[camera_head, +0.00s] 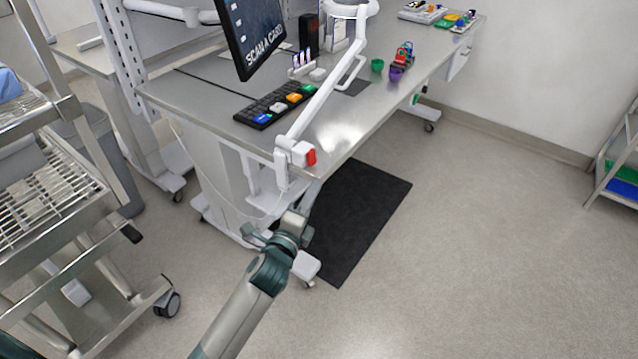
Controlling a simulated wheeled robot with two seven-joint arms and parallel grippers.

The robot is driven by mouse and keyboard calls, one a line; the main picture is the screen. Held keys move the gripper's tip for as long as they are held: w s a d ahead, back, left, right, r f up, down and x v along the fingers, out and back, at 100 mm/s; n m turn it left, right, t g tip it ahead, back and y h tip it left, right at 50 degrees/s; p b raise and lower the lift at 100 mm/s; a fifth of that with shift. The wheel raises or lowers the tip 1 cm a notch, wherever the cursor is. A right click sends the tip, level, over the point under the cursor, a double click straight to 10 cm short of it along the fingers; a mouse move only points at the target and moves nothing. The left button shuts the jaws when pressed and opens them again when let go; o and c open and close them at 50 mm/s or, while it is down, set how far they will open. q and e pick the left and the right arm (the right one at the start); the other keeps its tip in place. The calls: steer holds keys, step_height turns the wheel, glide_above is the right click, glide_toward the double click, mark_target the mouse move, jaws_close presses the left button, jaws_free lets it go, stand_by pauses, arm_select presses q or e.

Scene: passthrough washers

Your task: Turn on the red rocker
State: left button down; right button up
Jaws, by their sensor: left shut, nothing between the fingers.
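The red rocker (311,157) is a small red piece on the right side of a white switch box (294,152). The box sits at the near corner of the grey workbench (345,137), at the lower end of a white lamp arm. My left gripper (313,190) is below the rocker in the picture, with its fingers pointing up toward the bench edge. It is shut and empty, and a gap shows between it and the rocker. I cannot tell whether the rocker is tilted on or off. My right gripper is not in view.
A keyboard with coloured keys (275,105) and a monitor (252,35) stand on the bench. The white lamp arm (318,100) slants above it. A black mat (362,215) lies on the floor. A wire cart (50,190) stands at left. Open floor is at right.

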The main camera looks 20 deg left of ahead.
arm_select(q)
steer(key=shift+s, duration=0.9)
steer(key=s+a+f+n+g, duration=0.1)
steer(key=s+f+n+g, duration=0.15)
steer(key=f, duration=1.05)
steer(key=s+f+n+g, duration=0.2)
steer(key=f+n+g, duration=0.1)
steer(key=f, duration=0.9)
steer(key=s+a+f+n+g, duration=0.1)
steer(key=s+f+n+g, duration=0.1)
steer(key=s+f, duration=0.55)
steer(key=s+a+f+n+g, duration=0.15)
steer(key=s+f, duration=0.25)
steer(key=f, duration=0.7)
steer(key=s+f+n+g+y, duration=0.1)
steer(key=s+f+n+g, duration=0.35)
steer(key=s+f, duration=1)
steer(key=s+a+f+n+g, duration=0.1)
steer(key=s+f+n+g, duration=0.1)
steer(key=s, duration=1.1)
steer(key=s+f+n+g, duration=0.2)
steer(key=s+f+n, duration=0.1)
steer(key=s, duration=1)
steer(key=shift+a+f, duration=0.4)
steer(key=shift+f, duration=0.1)
